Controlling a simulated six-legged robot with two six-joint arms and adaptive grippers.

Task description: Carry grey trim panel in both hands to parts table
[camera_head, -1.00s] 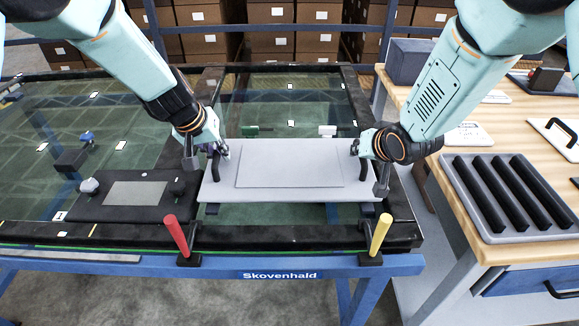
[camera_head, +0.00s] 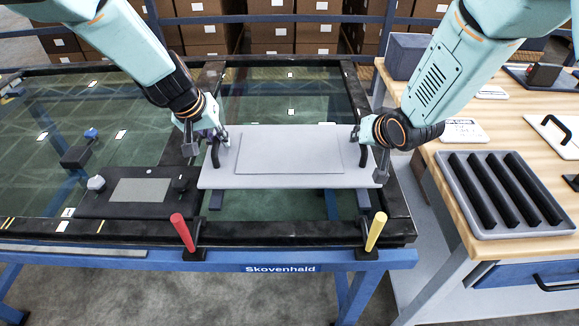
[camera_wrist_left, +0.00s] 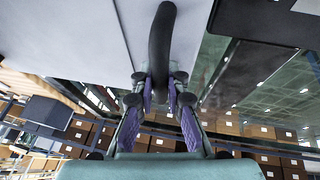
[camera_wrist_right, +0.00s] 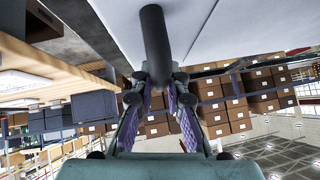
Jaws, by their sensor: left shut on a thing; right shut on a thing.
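The grey trim panel (camera_head: 290,158) is a flat light-grey plate with a black handle at each end. It is held roughly level over the glass-and-black frame on the blue trolley. My left gripper (camera_head: 218,140) is shut on the panel's left handle (camera_wrist_left: 161,45). My right gripper (camera_head: 362,132) is shut on the right handle (camera_wrist_right: 155,45). The wrist views show each handle between the fingers, with the panel also in the left wrist view (camera_wrist_left: 70,40) and right wrist view (camera_wrist_right: 230,25). The wooden-topped parts table (camera_head: 488,130) stands to the right.
A grey tray with black ribs (camera_head: 508,195) lies on the table's front. A grey-blue box (camera_head: 408,57) and a white plate with a black handle (camera_head: 556,136) are also on it. Red (camera_head: 183,232) and yellow (camera_head: 376,231) levers rise from the trolley's front edge (camera_head: 280,262).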

